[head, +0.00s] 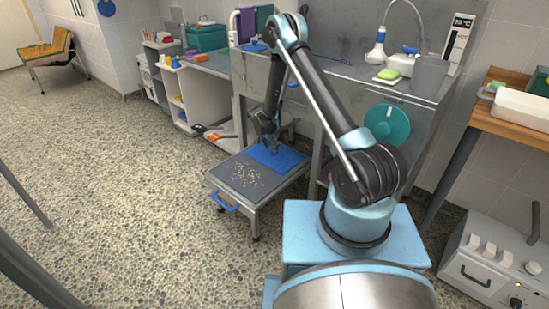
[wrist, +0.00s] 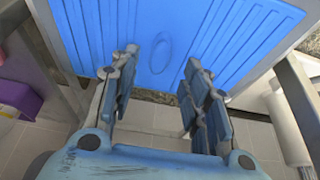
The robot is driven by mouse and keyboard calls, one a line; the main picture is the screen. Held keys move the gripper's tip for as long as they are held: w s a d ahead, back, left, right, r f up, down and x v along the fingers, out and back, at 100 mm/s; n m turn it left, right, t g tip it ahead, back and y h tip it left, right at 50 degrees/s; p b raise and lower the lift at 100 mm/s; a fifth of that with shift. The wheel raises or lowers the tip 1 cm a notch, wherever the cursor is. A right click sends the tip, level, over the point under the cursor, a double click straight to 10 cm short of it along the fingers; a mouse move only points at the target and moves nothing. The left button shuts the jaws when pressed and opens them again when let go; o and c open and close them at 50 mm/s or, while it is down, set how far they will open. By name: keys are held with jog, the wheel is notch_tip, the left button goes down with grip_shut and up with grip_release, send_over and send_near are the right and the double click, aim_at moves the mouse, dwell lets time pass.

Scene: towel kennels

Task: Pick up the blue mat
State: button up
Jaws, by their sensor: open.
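The blue mat (head: 285,158) lies flat on the far part of a low grey platform (head: 232,185). In the wrist view the blue mat (wrist: 215,30) is ridged, has an oval mark near its edge, and fills the top. My gripper (head: 269,145) is over the mat in the head view, pointing down. In the wrist view my gripper (wrist: 160,68) is open, its two fingers apart at the mat's near edge, with nothing between them. I cannot tell whether the fingertips touch the mat.
Light bits (head: 247,177) are scattered on the platform's near part, and a blue handle (head: 223,202) is on its front. A steel wash tub (head: 350,85) stands behind. A wooden bench (head: 495,125) is at right. The speckled floor (head: 120,200) at left is clear.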

jog(key=shift+w+x, duration=0.2)
jog(key=shift+x, duration=2.35)
jog(key=shift+d+r, duration=0.1)
jog(key=shift+c, duration=0.3)
grip_shut()
